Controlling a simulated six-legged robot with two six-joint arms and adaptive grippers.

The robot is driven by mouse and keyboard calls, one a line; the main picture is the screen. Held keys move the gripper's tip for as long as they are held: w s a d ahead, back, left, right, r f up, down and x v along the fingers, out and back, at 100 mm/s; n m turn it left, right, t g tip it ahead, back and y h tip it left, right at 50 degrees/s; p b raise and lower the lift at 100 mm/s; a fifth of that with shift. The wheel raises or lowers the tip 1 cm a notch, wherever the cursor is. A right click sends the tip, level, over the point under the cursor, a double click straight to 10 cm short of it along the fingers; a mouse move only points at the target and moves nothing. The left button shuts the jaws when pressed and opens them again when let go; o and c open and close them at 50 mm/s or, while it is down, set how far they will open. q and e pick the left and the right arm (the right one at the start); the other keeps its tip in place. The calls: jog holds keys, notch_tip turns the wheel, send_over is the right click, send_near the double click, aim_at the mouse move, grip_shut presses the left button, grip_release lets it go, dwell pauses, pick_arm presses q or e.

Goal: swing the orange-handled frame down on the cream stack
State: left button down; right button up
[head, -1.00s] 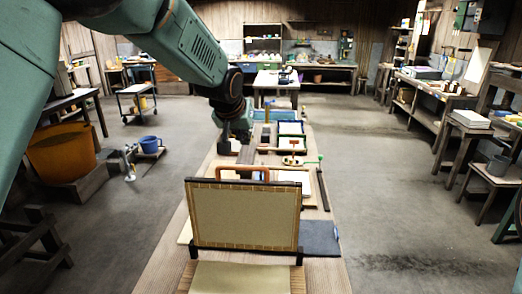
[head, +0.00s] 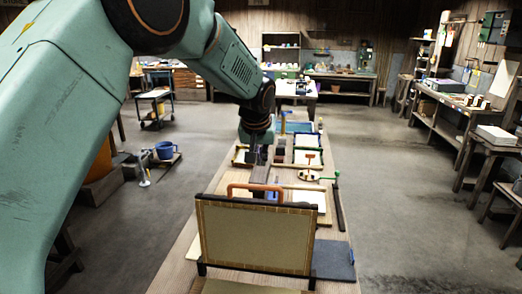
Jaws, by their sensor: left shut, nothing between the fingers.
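The frame (head: 256,235) stands upright on the long bench, a tan screen with a dark top bar and dark feet. Its orange handle (head: 256,187) rises above the top bar. In front of it lies a flat cream stack (head: 245,288), cut off by the bottom edge of the head view. My left gripper (head: 258,158) hangs beyond the frame, above the bench, apart from the handle. It is small and dark here, shut and empty. My right gripper is not in view.
A dark slate slab (head: 333,261) lies right of the frame. Behind it are trays with white sheets (head: 306,157) and a green-handled tool (head: 332,177). A blue bucket (head: 165,150) stands left of the bench. Open floor lies to the right.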

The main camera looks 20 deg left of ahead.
pick_arm(q)
jog(key=f, duration=0.2)
jog(key=f+p, duration=0.2)
jog(key=f, duration=0.1)
jog(key=shift+s+d+f, duration=0.35)
jog(key=shift+d, duration=0.05)
jog(key=shift+s+a+r, duration=0.1)
jog(key=shift+s+a, duration=0.05)
jog(key=shift+s, duration=0.05)
jog(key=shift+w, duration=0.1)
